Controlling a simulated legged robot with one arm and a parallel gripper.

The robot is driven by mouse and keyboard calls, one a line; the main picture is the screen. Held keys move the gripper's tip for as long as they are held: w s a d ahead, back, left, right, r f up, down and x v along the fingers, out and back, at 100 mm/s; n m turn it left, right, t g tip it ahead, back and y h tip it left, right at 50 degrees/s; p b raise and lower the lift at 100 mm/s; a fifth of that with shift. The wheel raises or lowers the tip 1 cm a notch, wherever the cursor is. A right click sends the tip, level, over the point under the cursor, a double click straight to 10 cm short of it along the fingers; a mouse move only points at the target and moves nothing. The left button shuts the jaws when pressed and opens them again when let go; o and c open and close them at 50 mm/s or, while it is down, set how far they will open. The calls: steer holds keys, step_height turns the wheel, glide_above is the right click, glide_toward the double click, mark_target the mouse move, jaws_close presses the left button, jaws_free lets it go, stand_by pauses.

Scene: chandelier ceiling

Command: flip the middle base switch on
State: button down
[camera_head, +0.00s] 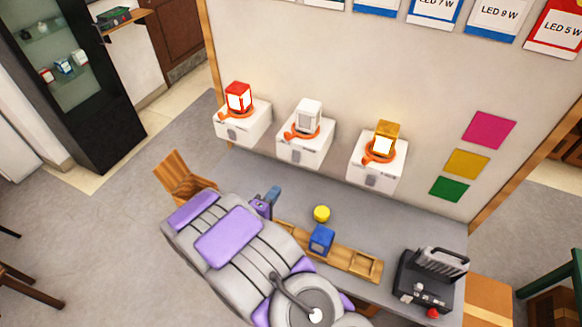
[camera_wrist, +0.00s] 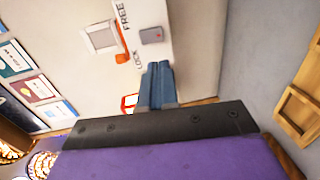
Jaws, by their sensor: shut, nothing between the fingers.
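Three white bases stand in a row along the wall. The middle base (camera_head: 303,150) carries a white cube lamp (camera_head: 309,114) whose face looks grey and unlit, with an orange ring and lever around its foot. Its grey switch (camera_head: 296,157) is on the front face. My gripper (camera_head: 273,193) is shut and empty, in front of the bases and apart from them. In the wrist view, the shut blue fingers (camera_wrist: 159,70) point toward a white base (camera_wrist: 195,45) with a grey switch (camera_wrist: 151,35) and "LOCK" and "FREE" lettering, apparently the middle one.
The left base (camera_head: 243,123) has a red lamp (camera_head: 238,97) and the right base (camera_head: 377,174) a yellow lamp (camera_head: 384,139), both with bright faces. A yellow disc (camera_head: 321,213), blue cube (camera_head: 321,240), wooden tray (camera_head: 345,257) and black device (camera_head: 430,280) are on the grey table.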

steer(key=shift+w+a, duration=0.1)
steer(key=b, duration=0.1)
glide_toward(295, 162)
steer(key=x, duration=0.5)
steer(key=shift+w, duration=0.25)
steer(key=shift+w+d, duration=0.25)
steer(key=shift+w, duration=0.45)
steer(key=shift+w+d, duration=0.15)
